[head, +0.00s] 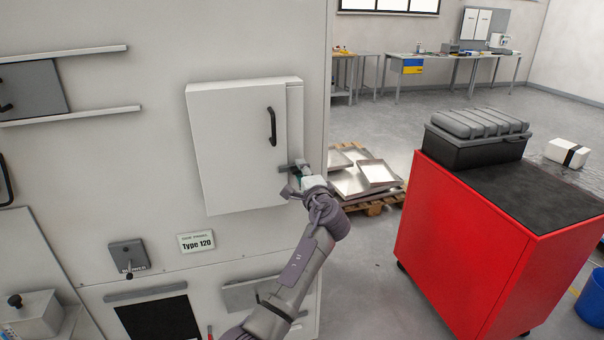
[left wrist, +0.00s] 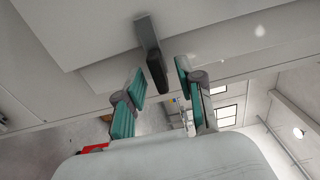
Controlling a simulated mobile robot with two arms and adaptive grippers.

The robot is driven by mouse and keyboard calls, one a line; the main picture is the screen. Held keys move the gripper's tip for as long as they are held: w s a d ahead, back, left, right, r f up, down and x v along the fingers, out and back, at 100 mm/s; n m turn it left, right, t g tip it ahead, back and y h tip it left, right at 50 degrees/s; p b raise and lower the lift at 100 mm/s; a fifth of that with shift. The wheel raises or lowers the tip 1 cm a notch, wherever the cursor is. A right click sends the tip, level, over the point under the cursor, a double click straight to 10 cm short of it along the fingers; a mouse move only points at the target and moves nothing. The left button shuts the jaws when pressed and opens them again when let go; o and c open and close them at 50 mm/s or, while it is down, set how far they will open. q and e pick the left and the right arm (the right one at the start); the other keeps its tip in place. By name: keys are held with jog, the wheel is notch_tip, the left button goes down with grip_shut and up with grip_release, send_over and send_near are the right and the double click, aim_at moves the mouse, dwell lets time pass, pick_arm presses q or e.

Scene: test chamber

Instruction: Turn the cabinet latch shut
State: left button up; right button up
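The white cabinet (head: 236,150) is on the pale wall panel, with a dark bar handle (head: 272,126) on its door. The grey latch (head: 288,166) is at the door's right edge, below the handle. It also shows in the left wrist view (left wrist: 150,45) as a bar with a dark end. My left gripper (head: 298,176) is at the latch. In the left wrist view its two teal fingers (left wrist: 161,80) are apart, on either side of the latch's dark end, with gaps visible. I cannot tell whether the door sits fully flush. My right gripper is not in view.
A red cart (head: 470,240) with a black case (head: 475,140) stands at the right. A pallet with metal trays (head: 368,180) lies on the floor behind my left arm. A small box with a lever (head: 127,256) is on the panel, lower left. Floor shows between panel and cart.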

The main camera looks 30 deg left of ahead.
pick_arm(q)
jog(key=v, duration=1.2)
